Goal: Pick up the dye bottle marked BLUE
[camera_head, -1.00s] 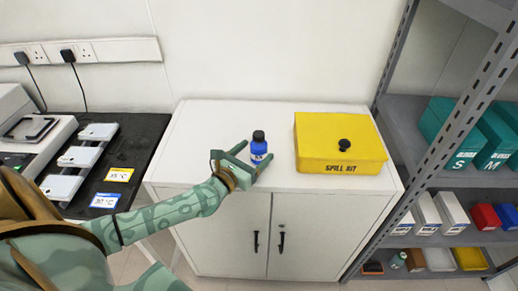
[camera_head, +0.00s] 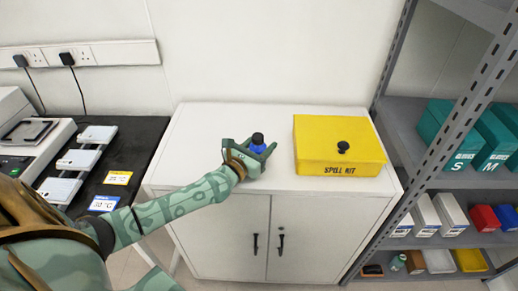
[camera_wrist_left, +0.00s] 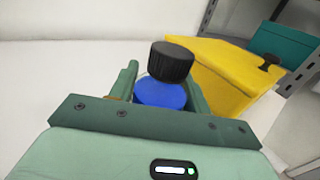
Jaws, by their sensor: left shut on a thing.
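The dye bottle (camera_head: 257,149) is blue with a black cap and stands upright on top of the white cabinet (camera_head: 190,125). My left gripper (camera_head: 256,150) is around it and shut on it, one finger on each side. In the left wrist view the bottle (camera_wrist_left: 160,93) shows its blue shoulder and black cap between the fingers of the left gripper (camera_wrist_left: 162,88). The bottle's lower part and label are hidden by the gripper. My right gripper is not in view.
A yellow spill kit box (camera_head: 325,150) with a black knob stands on the cabinet to the right of the bottle. A grey shelf rack (camera_head: 405,195) with boxes stands further right. A dark bench (camera_head: 125,150) with devices is at the left. The cabinet top behind the bottle is clear.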

